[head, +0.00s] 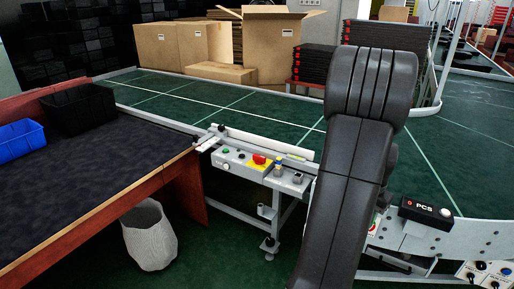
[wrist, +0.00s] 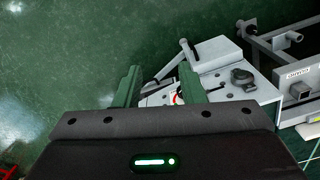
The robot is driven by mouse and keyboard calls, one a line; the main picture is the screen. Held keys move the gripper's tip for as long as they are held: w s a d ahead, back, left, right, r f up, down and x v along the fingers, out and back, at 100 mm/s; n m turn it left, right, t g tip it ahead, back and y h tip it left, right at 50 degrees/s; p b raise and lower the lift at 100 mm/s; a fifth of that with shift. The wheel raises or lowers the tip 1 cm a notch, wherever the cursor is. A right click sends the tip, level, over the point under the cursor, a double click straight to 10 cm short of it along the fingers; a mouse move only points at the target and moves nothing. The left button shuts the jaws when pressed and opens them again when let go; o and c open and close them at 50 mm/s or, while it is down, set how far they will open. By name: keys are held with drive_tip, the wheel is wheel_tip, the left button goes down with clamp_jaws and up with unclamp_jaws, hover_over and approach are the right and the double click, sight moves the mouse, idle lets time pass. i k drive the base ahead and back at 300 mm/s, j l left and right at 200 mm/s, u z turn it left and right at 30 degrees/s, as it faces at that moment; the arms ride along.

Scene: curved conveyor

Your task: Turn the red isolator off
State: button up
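My arm hides the gripper in the head view.
A black PCS box (head: 427,213) sits on the conveyor frame to the right of my arm. A dark-topped bench (head: 90,185) with blue and black bins stands left, a white waste bin (head: 150,237) beside it.

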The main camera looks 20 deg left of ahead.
sight(259, 160)
drive_tip(key=i+j+u, duration=0.15)
drive_tip(key=i+j, duration=0.15)
drive_tip(key=i+j+u, duration=0.15)
drive_tip(key=i, duration=0.3)
drive_tip(key=i+j+u, duration=0.15)
drive_tip(key=i+j, duration=0.15)
drive_tip(key=i+j+u, duration=0.15)
drive_tip(key=i, duration=0.35)
